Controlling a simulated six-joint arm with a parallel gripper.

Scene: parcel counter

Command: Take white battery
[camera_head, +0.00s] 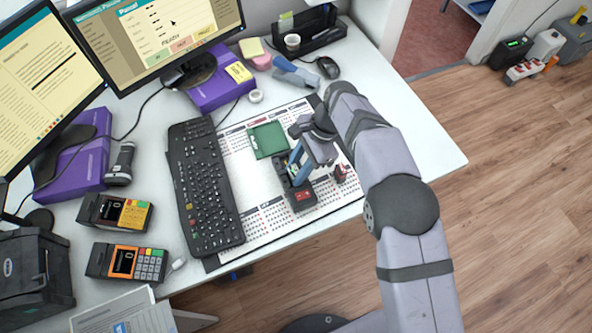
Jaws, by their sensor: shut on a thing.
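My gripper (299,168) is low over the calendar desk mat, at the near end of a dark tray-like holder (302,197) with a red part. Blue and light grey parts show at the gripper. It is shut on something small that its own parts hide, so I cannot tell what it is. I cannot clearly make out a white battery anywhere; it may be hidden by the gripper. A green square board (267,139) lies flat on the mat left of the gripper.
A small dark red item (341,174) lies right of the gripper. A black keyboard (205,185) lies to the left, with two card terminals (128,262) beyond it. A mouse (328,67) and a desk organiser (305,32) are at the back. The desk's right end (425,150) is clear.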

